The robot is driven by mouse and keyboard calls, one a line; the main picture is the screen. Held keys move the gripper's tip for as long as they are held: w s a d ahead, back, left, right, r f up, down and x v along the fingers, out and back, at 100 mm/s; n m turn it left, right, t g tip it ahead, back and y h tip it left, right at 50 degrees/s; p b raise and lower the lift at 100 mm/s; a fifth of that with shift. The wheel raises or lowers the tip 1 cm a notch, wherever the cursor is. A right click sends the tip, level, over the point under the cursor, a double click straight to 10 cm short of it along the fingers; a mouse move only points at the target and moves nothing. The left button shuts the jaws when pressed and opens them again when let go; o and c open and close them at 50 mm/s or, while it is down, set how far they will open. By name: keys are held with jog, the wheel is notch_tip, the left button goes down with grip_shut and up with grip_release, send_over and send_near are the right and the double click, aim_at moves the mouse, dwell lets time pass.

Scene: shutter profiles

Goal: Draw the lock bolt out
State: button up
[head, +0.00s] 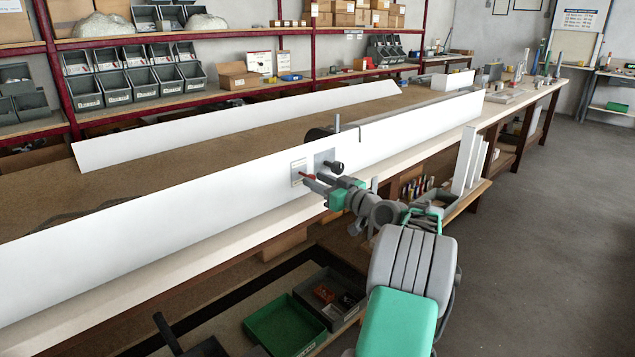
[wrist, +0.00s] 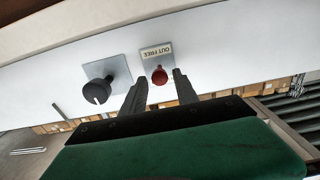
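The lock bolt has a red knob (head: 308,176) and sticks out of a small plate (head: 298,168) on the long white profile (head: 180,215). My gripper (head: 317,183) is at the bolt. In the wrist view my gripper's (wrist: 159,76) two dark fingers stand apart, one on each side of the red knob, with visible gaps. I cannot tell how deep the knob lies between them.
A black knob (head: 337,166) on a grey plate (head: 324,160) is close to the right of the bolt; it also shows in the wrist view (wrist: 97,91). Another white profile (head: 240,120) lies behind on the workbench (head: 200,150). Shelves with grey bins (head: 128,80) stand behind.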

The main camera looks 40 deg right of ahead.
jog(key=shift+o, duration=0.5)
jog(key=shift+s, duration=0.1)
jog(key=s, duration=0.7)
jog(key=shift+s, duration=0.35)
jog(key=shift+d, duration=0.1)
